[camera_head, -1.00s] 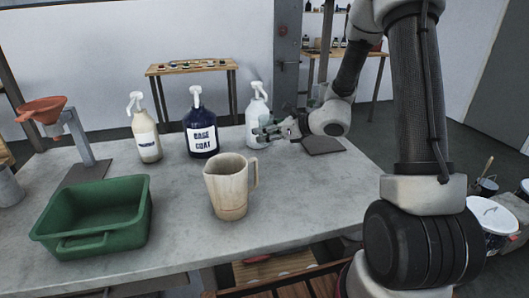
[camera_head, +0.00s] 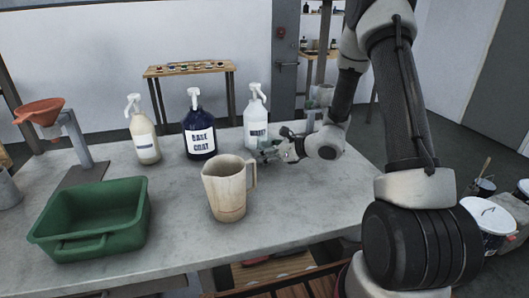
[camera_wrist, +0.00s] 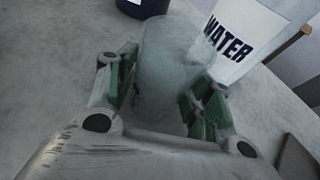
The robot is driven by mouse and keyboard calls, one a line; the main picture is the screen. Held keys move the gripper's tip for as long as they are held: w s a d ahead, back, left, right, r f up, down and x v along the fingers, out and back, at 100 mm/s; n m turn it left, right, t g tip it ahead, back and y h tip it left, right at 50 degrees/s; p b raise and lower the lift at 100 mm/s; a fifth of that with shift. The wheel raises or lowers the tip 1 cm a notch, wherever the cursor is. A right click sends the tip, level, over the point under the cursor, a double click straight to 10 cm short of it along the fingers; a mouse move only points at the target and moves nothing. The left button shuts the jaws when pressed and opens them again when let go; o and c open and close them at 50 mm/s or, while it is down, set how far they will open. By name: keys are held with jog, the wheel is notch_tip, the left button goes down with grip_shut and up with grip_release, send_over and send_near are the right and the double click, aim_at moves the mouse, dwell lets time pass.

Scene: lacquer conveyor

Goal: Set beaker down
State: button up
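The beaker (camera_wrist: 172,62) is a clear, see-through vessel that shows between the fingers of my gripper (camera_wrist: 162,82) in the wrist view. The green-padded fingers lie along its two sides and appear closed on it. In the head view, my gripper (camera_head: 272,150) is low over the grey table (camera_head: 180,205), just in front of the white WATER bottle (camera_head: 256,118). The beaker is too faint there to make out clearly. I cannot tell whether its base touches the table.
A blue BASE COAT bottle (camera_head: 200,130) and a cream pump bottle (camera_head: 144,135) stand left of the WATER bottle. A beige jug (camera_head: 228,190) stands in front of my gripper. A green tub (camera_head: 95,243) and a funnel stand (camera_head: 75,140) are at the left.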

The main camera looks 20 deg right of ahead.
jog(key=shift+o, duration=0.2)
jog(key=shift+d+r, duration=0.1)
jog(key=shift+r, duration=0.1)
jog(key=v, duration=1.1)
jog(key=shift+s+d+r, duration=0.1)
jog(key=shift+s+d, duration=0.15)
jog(key=shift+s, duration=0.1)
jog(key=shift+s+a+r+n, duration=0.2)
jog(key=shift+s+r+n, duration=0.05)
jog(key=shift+n, duration=0.05)
jog(key=s+a+r+n+g+h, duration=0.1)
jog(key=s+a+r+n+g, duration=0.1)
jog(key=s+r+n+g, duration=0.4)
jog(key=s+a+r+n+g, duration=0.1)
jog(key=s+a+r+n, duration=0.1)
jog(key=s+n, duration=0.8)
jog(key=s+d+r+n+t+h, duration=0.2)
jog(key=s+d+r+n+h, duration=0.6)
jog(key=s+d+n, duration=0.1)
jog(key=shift+s+d+r+n, duration=0.3)
jog(key=shift+d+n, duration=0.4)
jog(key=shift+d, duration=0.55)
